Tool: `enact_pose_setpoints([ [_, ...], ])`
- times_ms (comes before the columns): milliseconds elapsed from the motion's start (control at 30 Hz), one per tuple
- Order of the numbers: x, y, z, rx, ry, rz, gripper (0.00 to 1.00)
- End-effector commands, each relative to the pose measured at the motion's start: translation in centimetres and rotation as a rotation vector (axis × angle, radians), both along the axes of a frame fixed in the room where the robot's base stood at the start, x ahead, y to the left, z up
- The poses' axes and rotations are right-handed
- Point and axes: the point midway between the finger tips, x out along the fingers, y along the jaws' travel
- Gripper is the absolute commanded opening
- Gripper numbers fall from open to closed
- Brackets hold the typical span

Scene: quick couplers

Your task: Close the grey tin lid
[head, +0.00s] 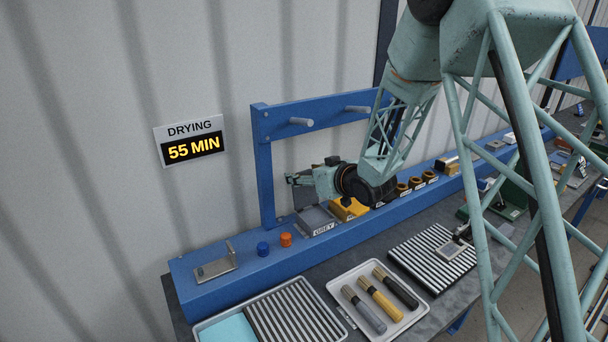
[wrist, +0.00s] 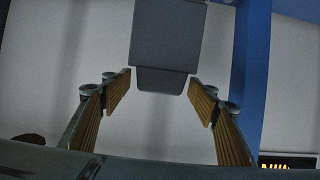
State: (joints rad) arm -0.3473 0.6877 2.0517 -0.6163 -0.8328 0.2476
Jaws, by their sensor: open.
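The grey tin (head: 322,229), labelled GREY, sits on the blue bench ledge below my gripper in the head view. Its top looks open, with a grey inner face showing. My gripper (head: 290,180) is above and a little left of the tin, pointing left, open and empty. In the wrist view, a flat grey panel with a rounded tab (wrist: 167,45), which looks like the tin's lid, extends in from the top. Its tab lies between the two open fingertips (wrist: 160,85) with a gap on each side. I cannot tell its depth relative to the fingers.
A blue frame (head: 265,170) with two pegs stands close behind my gripper. A yellow tin (head: 347,209) is right of the grey one. Orange (head: 285,240) and blue (head: 263,249) caps and a metal bracket (head: 215,267) stand to the left.

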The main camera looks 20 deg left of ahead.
Motion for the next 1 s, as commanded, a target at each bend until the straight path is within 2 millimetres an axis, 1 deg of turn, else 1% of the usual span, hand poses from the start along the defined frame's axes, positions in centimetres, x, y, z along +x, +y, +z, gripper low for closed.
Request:
enact_pose_setpoints([
  [200, -0.01, 0.0, 0.01, 0.0, 0.0, 0.0, 0.54],
  [567, -0.02, -0.01, 0.02, 0.0, 0.0, 0.0, 0.22],
  [1000, 0.02, -0.63, -0.14, 0.02, -0.019, -0.001, 0.22],
])
